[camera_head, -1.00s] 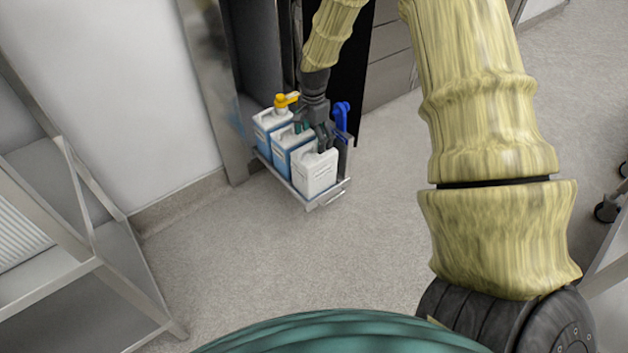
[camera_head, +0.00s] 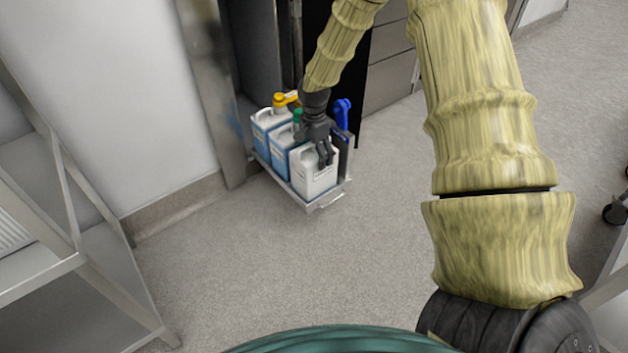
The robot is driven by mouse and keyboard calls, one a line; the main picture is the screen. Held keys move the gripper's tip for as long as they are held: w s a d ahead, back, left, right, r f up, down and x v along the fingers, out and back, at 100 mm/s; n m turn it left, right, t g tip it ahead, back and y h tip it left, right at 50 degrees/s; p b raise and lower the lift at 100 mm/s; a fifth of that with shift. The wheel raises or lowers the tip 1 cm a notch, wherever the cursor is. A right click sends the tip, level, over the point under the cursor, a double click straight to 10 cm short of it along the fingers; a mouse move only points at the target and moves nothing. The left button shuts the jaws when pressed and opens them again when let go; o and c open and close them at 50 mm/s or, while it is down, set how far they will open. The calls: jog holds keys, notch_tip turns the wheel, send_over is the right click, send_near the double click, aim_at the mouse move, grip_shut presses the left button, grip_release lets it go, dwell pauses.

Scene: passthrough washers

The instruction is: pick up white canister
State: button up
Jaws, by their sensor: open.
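Part of the canister's top is hidden by the fingers.
Behind it on the tray stand a blue-and-white canister with a green cap (camera_head: 278,160) and another with a yellow pump (camera_head: 265,123). A blue-handled item (camera_head: 342,114) is close on the right. A metal rack (camera_head: 75,230) stands left; the floor in front is clear.

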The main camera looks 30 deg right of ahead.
jog(key=c, duration=1.2)
jog(key=shift+c, duration=0.4)
jog(key=shift+r, duration=0.15)
